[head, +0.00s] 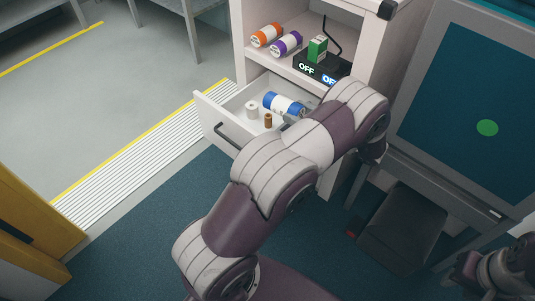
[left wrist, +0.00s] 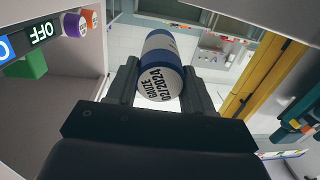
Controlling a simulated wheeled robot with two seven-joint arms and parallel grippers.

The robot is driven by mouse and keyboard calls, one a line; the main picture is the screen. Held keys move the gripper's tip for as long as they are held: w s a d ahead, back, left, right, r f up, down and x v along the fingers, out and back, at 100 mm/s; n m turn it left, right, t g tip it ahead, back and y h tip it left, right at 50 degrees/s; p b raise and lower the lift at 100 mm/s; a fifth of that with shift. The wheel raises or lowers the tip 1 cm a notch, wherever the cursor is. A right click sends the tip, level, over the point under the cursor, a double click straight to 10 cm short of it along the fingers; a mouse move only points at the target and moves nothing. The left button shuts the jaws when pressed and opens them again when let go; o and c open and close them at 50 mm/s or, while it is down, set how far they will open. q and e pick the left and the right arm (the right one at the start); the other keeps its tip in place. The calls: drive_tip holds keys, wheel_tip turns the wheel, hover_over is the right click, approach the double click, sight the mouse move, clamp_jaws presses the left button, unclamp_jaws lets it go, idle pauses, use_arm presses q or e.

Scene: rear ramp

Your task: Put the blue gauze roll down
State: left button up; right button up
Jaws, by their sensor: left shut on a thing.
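The blue gauze roll (head: 283,104) is white with blue bands. It shows at the open drawer (head: 215,119) in the head view. In the left wrist view, the roll (left wrist: 162,77) lies between the two fingers of my left gripper (left wrist: 160,88), its end marked "GAUZE 02/2024" facing the camera. My left gripper is shut on it. In the head view my own arm hides most of that gripper, and I cannot tell whether the roll touches the drawer floor. My right gripper (head: 465,270) is at the lower right edge, partly cut off, its jaws unclear.
A small white container (head: 252,110) and a brown bottle (head: 268,121) stand in the drawer left of the roll. The shelf above holds an orange roll (head: 266,35), a purple roll (head: 286,44) and a green box (head: 317,49) on a black unit (head: 312,68) reading "OFF".

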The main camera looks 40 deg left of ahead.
use_arm(q)
drive_tip(key=shift+a+f+b, duration=0.2)
drive_tip(key=shift+f+b, duration=0.3)
drive_tip(key=shift+f, duration=0.15)
drive_tip(key=shift+a+f+b, duration=0.2)
drive_tip(key=shift+f+b, duration=0.3)
drive_tip(key=shift+f, duration=0.1)
drive_tip(key=f+b, duration=0.3)
drive_tip(key=f, duration=0.2)
drive_tip(key=f+b, duration=0.3)
drive_tip(key=f, duration=0.2)
drive_tip(key=f+b, duration=0.4)
drive_tip(key=shift+d+f, duration=0.4)
drive_tip(key=shift+r, duration=0.15)
drive_tip(key=shift+f, duration=0.5)
drive_tip(key=shift+s+f, duration=0.1)
